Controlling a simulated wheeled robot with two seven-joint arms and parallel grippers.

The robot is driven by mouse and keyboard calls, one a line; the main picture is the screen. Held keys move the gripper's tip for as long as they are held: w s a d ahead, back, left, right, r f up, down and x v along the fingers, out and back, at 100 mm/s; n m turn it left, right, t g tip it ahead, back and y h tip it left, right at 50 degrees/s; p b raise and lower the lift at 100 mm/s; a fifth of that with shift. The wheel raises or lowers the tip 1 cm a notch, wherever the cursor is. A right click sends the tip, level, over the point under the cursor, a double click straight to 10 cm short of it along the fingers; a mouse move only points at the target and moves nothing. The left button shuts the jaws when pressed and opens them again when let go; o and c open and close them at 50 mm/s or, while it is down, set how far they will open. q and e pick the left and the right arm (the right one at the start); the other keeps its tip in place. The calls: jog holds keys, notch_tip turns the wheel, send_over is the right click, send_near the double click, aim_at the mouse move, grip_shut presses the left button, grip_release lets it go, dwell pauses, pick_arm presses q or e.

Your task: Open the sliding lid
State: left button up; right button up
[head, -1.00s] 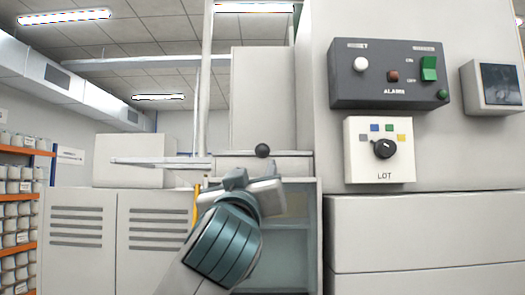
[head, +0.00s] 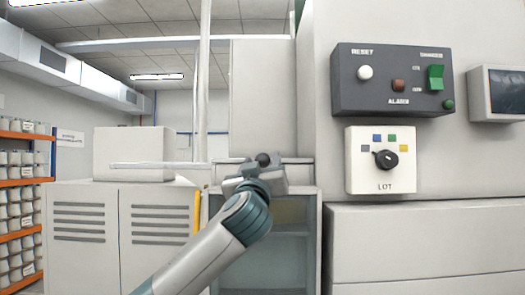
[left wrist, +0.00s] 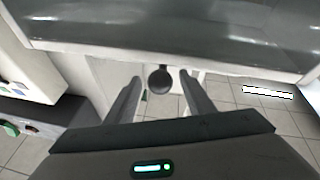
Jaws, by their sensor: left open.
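A round black knob (head: 263,159) shows at the top of a pale cabinet with a glass front (head: 284,240). My left gripper (head: 256,174) is right in front of the knob and hides its lower part and some of the pale edge behind it. In the left wrist view the black knob (left wrist: 160,79) lies between the two spread fingers (left wrist: 160,92), with a gap on each side. A dark, glassy panel with a pale frame (left wrist: 230,65) spans the top of that view; I cannot tell for sure if it is the lid. My right gripper is not in view.
A grey control box (head: 393,80) and a white LOT selector (head: 380,182) are on the wall to the right. A vented cabinet (head: 120,235) stands at the left. A rack of bobbins (head: 22,200) is at the far left.

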pick_arm(q)
jog(key=shift+w+r, duration=0.35)
jog(key=shift+w, duration=0.35)
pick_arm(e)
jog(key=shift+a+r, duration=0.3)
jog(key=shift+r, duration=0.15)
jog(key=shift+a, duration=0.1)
